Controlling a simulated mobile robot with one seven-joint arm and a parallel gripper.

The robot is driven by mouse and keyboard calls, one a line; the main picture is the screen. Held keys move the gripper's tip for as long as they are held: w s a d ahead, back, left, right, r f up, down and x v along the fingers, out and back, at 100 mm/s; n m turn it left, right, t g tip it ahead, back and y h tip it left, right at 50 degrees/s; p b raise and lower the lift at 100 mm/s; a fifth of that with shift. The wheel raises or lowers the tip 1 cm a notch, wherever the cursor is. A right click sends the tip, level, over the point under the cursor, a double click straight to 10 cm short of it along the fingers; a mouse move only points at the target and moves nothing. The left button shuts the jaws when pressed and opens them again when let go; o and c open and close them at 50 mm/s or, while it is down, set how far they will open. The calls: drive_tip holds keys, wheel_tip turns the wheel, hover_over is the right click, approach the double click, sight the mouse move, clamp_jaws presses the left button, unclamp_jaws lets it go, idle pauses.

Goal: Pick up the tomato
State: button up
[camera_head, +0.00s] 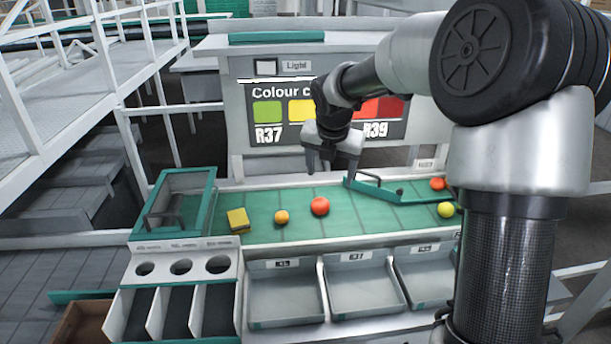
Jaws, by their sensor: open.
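A red tomato (320,206) lies on the green belt (355,219), near the middle. A smaller orange tomato (282,216) lies to its left. Another red-orange tomato (437,184) and a yellow-green one (446,209) lie at the right, close to my arm. My gripper (322,168) is open and empty. It points down above the belt, in front of the sign board, and appears apart from the red tomato below it.
A yellow block (238,220) sits on the belt's left part. A green-framed box (174,203) stands at the left end. A green diverter bar (376,188) crosses the belt at right. Grey bins (364,287) line the front. A colour board (290,131) stands behind.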

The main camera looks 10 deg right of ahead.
drive_tip(key=w+f+n, duration=0.3)
drive_tip(key=w+n, duration=0.1)
hover_over(321, 203)
drive_tip(key=s, duration=0.3)
wheel_tip(321, 203, down, 10)
drive_tip(key=shift+y, duration=0.3)
drive_tip(key=shift+w+b+x, duration=0.2)
drive_tip(key=shift+w+x, duration=0.05)
drive_tip(key=shift+x, duration=1.35)
drive_tip(key=shift+w+b+x, duration=0.15)
drive_tip(key=shift+w+x, duration=0.05)
drive_tip(key=shift+x, duration=1.35)
drive_tip(key=shift+a+r, duration=0.1)
drive_tip(key=shift+r, duration=0.05)
drive_tip(key=c, duration=0.8)
